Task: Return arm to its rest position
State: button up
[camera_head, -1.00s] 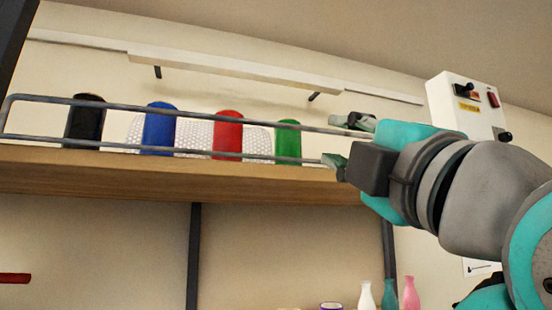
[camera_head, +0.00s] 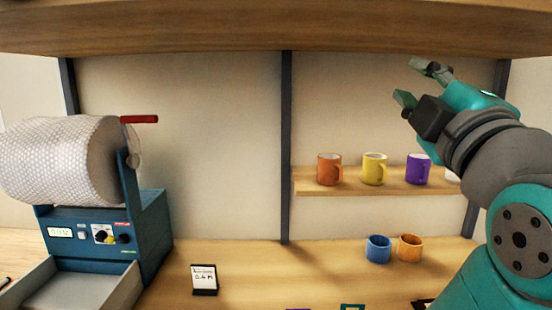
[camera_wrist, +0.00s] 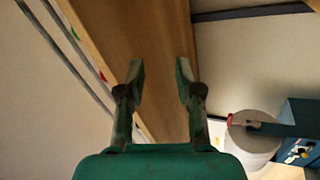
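My gripper (camera_head: 418,83) is at the upper right in the head view, raised in front of the back wall and just below the upper wooden shelf. Its two fingers stand apart with nothing between them. In the wrist view my gripper (camera_wrist: 158,80) also shows open and empty, with the wooden shelf board (camera_wrist: 150,30) behind the fingers. The arm reaches in from the right edge of the head view, bent at the elbow.
The upper shelf (camera_head: 200,38) spans the top. A small shelf (camera_head: 350,183) holds orange (camera_head: 329,170), yellow (camera_head: 374,169) and purple (camera_head: 417,169) mugs. Blue (camera_head: 378,248) and orange (camera_head: 409,247) cups stand on the bench. A bubble-wrap roll (camera_head: 65,170) sits on a blue machine (camera_head: 150,235) at left.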

jog(key=w+f+m+g, duration=0.15)
jog(key=w+f, duration=0.25)
jog(key=f, duration=0.8)
jog(key=s+f+m+g, duration=0.1)
jog(key=s+f+m, duration=0.2)
jog(key=f, duration=1.3)
jog(key=s+f+m+g, duration=0.1)
jog(key=s+f+m, duration=0.15)
jog(key=f, duration=1.35)
jog(key=s+f+m+g, duration=0.1)
jog(key=s+f+m, duration=0.1)
jog(key=s+f, duration=0.55)
jog(key=s+f+m+g, duration=0.1)
jog(key=s+f+m, duration=0.2)
jog(key=s, duration=1.1)
jog(key=s+f+m+g, duration=0.2)
jog(key=s+f, duration=0.6)
jog(key=s, duration=0.6)
jog(key=shift+s+d+m, duration=0.3)
jog(key=shift+m, duration=0.4)
